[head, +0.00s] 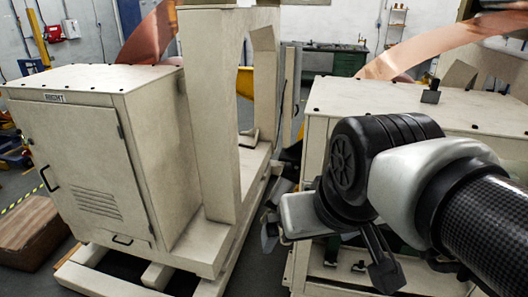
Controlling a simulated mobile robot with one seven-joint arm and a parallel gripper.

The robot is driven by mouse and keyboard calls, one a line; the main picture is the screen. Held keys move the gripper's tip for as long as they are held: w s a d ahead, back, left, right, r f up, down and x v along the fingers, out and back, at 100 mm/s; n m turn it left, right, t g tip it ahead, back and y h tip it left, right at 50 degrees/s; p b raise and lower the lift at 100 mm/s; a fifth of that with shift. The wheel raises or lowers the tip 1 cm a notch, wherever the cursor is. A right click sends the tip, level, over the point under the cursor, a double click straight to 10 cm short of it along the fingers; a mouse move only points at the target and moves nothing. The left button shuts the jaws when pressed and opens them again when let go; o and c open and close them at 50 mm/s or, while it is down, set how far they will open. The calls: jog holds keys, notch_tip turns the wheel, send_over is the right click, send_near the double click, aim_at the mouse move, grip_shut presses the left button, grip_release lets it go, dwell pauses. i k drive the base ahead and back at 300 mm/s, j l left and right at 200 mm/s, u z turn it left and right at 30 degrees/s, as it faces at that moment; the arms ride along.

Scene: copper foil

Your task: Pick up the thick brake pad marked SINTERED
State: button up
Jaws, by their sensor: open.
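No brake pad marked SINTERED can be made out in the head view. A small dark block (430,96) stands on the top of the right cream machine cabinet, with no readable marking, and I cannot tell what it is. My gripper (271,214) is at the end of my arm, in front of the gap between the two machines. Its grey fingers point left and look apart, with nothing seen between them. My arm covers much of the right cabinet's front.
A cream machine cabinet (88,165) with a tall frame (212,120) stands at left on a low base. The right cabinet (345,97) is close behind my arm. Copper foil (430,48) curves above it. A brown box (28,235) lies on the floor at far left.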

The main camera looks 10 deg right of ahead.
aim_at(331, 262)
jog(key=z, duration=0.8)
jog(key=k, duration=0.15)
jog(key=i, duration=0.55)
